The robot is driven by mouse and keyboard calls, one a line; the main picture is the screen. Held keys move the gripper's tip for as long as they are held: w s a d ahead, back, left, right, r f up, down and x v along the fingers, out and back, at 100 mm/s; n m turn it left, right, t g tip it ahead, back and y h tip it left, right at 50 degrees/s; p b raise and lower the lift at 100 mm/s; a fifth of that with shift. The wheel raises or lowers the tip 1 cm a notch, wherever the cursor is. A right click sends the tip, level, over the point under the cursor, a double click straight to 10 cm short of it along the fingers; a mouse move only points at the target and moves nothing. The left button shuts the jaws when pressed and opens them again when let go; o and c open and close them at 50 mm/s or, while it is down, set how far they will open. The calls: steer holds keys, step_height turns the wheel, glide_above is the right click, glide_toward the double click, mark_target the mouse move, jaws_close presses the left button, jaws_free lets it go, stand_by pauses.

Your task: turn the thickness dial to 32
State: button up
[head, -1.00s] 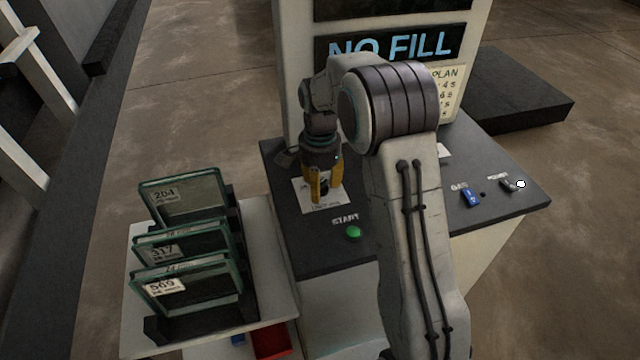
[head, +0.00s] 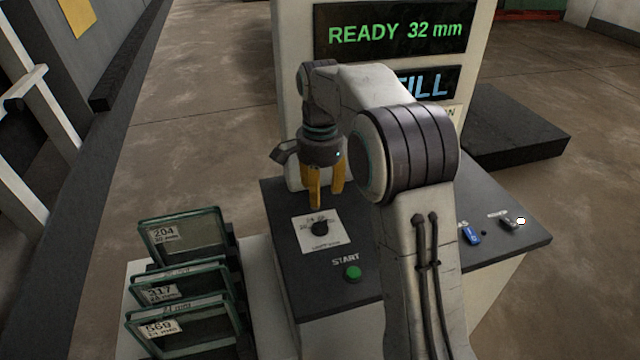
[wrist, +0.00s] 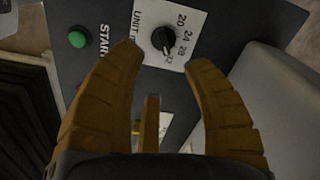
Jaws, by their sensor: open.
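The thickness dial (head: 320,228) is a black knob on a white plate (head: 334,241) on the dark console top. In the wrist view the dial (wrist: 164,39) has the marks 20, 24, 28 and a partly hidden one ending in 2 around it, and its pointer lies toward that last mark. The upper display (head: 395,32) reads "READY 32 mm" in green. My gripper (head: 326,200) is above and slightly behind the dial, apart from it. In the wrist view its yellow fingers (wrist: 165,58) are spread and empty, with the dial beyond them.
A green START button (head: 353,273) sits in front of the dial. A blue switch (head: 471,236) and a dark switch (head: 508,221) are at the console's right. Glass panels (head: 185,240) stand in a rack at the left. A second display (head: 430,84) is partly hidden by my arm.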

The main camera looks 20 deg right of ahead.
mark_target(326, 247)
steer(key=shift+r, duration=0.65)
steer(key=shift+n, duration=0.3)
step_height(326, 247, down, 5)
steer(key=n, duration=0.7)
steer(key=shift+s, duration=0.15)
steer(key=s+n, duration=0.1)
steer(key=s+f, duration=0.1)
steer(key=s, duration=0.1)
steer(key=s+f+n, duration=0.1)
steer(key=shift+s+f+n, duration=0.15)
steer(key=shift+s+n, duration=0.1)
steer(key=shift+n, duration=0.05)
steer(key=s+r+n+t, duration=0.1)
steer(key=s+r+t, duration=0.1)
steer(key=s, duration=0.9)
steer(key=s+r+n+t, duration=0.1)
steer(key=s+r, duration=0.4)
steer(key=s, duration=0.6)
steer(key=shift+s+d+t, duration=0.15)
steer(key=shift+s+t, duration=0.05)
steer(key=shift+t, duration=0.3)
